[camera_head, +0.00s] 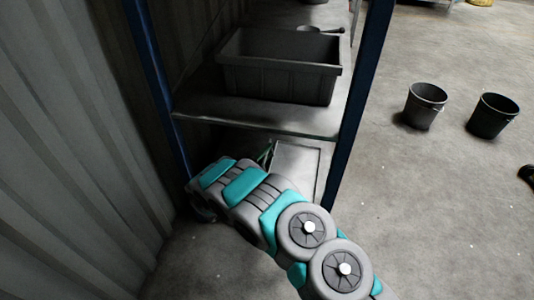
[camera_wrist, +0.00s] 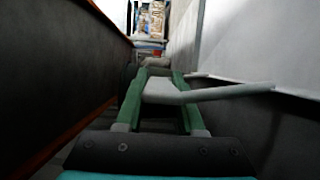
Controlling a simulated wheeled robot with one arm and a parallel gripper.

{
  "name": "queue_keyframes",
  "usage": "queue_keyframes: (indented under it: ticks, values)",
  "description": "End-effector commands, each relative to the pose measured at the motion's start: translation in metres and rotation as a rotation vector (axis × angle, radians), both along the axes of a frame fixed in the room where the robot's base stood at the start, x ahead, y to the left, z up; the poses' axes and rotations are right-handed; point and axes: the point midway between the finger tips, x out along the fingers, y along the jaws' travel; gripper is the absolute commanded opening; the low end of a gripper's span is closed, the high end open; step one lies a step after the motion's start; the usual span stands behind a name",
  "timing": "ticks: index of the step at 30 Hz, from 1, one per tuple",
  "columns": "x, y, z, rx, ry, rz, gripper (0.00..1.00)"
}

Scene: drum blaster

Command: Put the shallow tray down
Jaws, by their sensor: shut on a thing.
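The shallow tray (camera_head: 297,162) is light grey with a thin rim. My gripper (camera_wrist: 160,88) is shut on this edge. In the head view only a little green of the fingers shows beside the tray. Whether the tray's underside touches anything is hidden.
A shelf board (camera_head: 245,115) above the tray carries a deep grey bin (camera_head: 280,82). A blue post (camera_head: 350,115) stands right of my arm. A corrugated wall (camera_head: 70,170) is at the left. Two black buckets (camera_head: 425,105) (camera_head: 492,116) stand on the open floor at right.

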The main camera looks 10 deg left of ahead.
Motion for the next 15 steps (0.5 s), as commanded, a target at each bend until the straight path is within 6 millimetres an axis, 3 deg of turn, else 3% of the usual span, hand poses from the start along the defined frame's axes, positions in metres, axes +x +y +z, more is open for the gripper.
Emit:
queue_keyframes:
  ticks: [4, 5, 6, 12, 15]
  values:
    - [0.0002, -0.0001, 0.0012, 0.000, -0.001, 0.000, 0.00]
    - [0.0001, -0.0003, 0.0007, 0.002, -0.001, -0.001, 0.41]
    - [0.0001, -0.0004, 0.0007, 0.001, 0.000, -0.001, 0.45]
    - [0.0001, -0.0004, 0.0006, 0.001, 0.000, -0.001, 0.67]
    - [0.0000, -0.0004, 0.0006, 0.000, 0.000, -0.001, 0.67]
